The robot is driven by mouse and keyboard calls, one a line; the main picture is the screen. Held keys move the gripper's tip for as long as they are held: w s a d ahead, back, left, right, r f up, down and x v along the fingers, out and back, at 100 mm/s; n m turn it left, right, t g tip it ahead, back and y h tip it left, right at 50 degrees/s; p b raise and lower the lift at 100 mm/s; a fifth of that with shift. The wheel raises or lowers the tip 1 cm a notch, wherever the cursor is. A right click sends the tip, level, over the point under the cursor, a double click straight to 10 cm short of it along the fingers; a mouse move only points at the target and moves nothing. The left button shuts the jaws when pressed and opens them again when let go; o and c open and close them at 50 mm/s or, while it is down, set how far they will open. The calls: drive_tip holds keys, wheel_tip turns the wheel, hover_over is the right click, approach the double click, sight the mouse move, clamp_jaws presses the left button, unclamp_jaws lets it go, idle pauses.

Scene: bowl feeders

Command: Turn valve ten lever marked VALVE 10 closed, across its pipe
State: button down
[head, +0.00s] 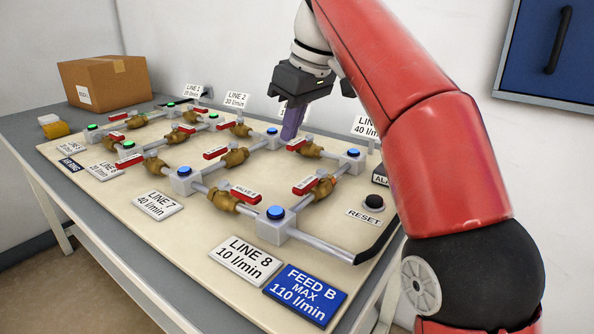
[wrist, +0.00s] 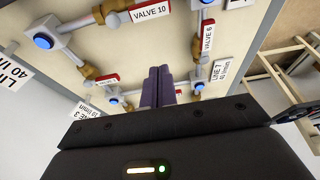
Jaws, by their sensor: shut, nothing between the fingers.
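The valve ten lever is a red lever with a white VALVE 10 plate (wrist: 150,13), shown at the top of the wrist view. In the head view this lever (head: 307,186) sits over a brass valve body (head: 323,187) on the pipe between two blue-topped junctions. It lies roughly along its pipe. My gripper (head: 292,122) is above the far part of the board, up and to the left of the lever, apart from it. Its purple fingers (wrist: 158,86) are together and empty, pointing at the board.
The VALVE 6 lever (head: 245,192) is on the neighbouring pipe, and other red levers stand close by. A RESET button (head: 373,202) is to the right. A cardboard box (head: 105,82) stands at the back left. The air above the board's near side is free.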

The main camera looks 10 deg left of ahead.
drive_tip(key=b, duration=0.4)
hover_over(292, 205)
drive_tip(key=w+a, duration=0.1)
drive_tip(key=a, duration=0.2)
drive_tip(key=f, duration=0.8)
drive_tip(key=shift+d+f, duration=0.2)
drive_tip(key=shift+f, duration=0.2)
drive_tip(key=d, duration=0.1)
drive_tip(key=s+d, duration=0.1)
drive_tip(key=shift+d+r, duration=0.25)
drive_tip(key=shift+d, duration=0.05)
drive_tip(key=shift+s+d, duration=0.2)
drive_tip(key=shift+d, duration=0.4)
